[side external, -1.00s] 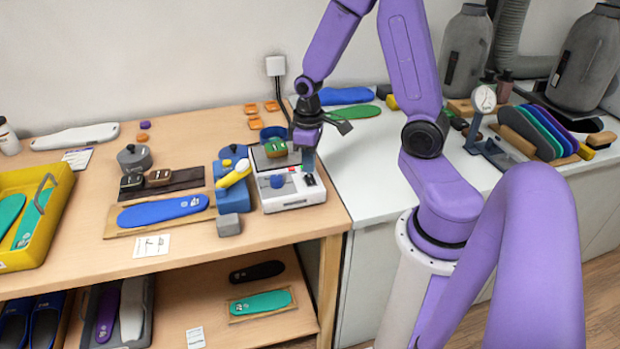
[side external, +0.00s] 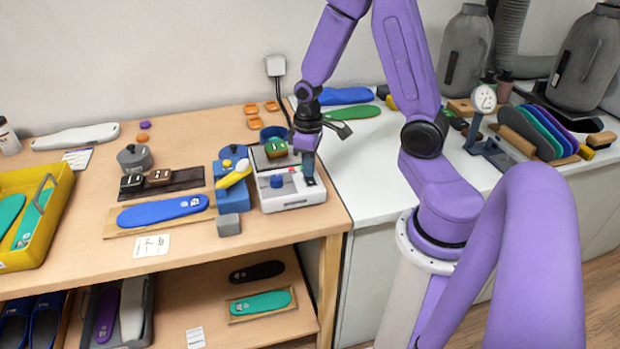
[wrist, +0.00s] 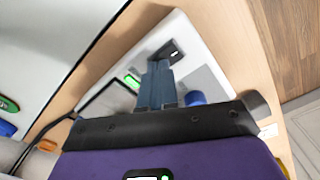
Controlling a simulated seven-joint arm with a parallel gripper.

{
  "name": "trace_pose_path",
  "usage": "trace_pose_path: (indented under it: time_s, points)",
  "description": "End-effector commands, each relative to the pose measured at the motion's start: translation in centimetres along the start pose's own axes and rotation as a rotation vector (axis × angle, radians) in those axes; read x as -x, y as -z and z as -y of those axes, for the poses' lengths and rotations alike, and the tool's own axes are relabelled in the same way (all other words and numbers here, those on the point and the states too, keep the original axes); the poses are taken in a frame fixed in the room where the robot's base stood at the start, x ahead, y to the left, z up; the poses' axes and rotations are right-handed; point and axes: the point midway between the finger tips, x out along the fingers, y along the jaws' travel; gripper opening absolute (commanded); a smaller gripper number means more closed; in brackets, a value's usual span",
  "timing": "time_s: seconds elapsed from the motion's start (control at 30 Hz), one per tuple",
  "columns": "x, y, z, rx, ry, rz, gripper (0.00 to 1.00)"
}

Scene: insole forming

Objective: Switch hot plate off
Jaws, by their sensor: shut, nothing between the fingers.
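The hot plate (side external: 290,200) is a white box with a dark top plate, near the right end of the wooden bench. Its front panel has a blue knob (side external: 276,181), also visible in the wrist view (wrist: 196,97). In the wrist view, a green lit spot (wrist: 132,81) and a dark switch (wrist: 170,54) show on the white panel (wrist: 188,36). My gripper (side external: 309,181) is shut and empty, pointing down at the panel's right end. In the wrist view its fingertips (wrist: 158,64) are beside the switch; whether they touch it cannot be told.
A green-and-brown block (side external: 275,149) sits on the plate. Left of the hot plate are a blue stand with a yellow piece (side external: 233,175), a grey block (side external: 228,225) and a blue insole (side external: 163,210). The white counter (side external: 370,150) on the right has open room.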

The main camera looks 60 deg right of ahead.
Motion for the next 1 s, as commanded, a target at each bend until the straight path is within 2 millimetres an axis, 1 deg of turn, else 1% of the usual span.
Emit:
trace_pose_path:
  time_s: [0.57,0.67,1.0]
  points:
    - [-0.6,0.0,0.0,0.0,0.0,0.0,0.0]
    - [-0.1,0.0,0.0,0.001,0.0,-0.001,0.0]
    - [2.2,0.1,0.0,0.0,-0.001,-0.003,0.0]
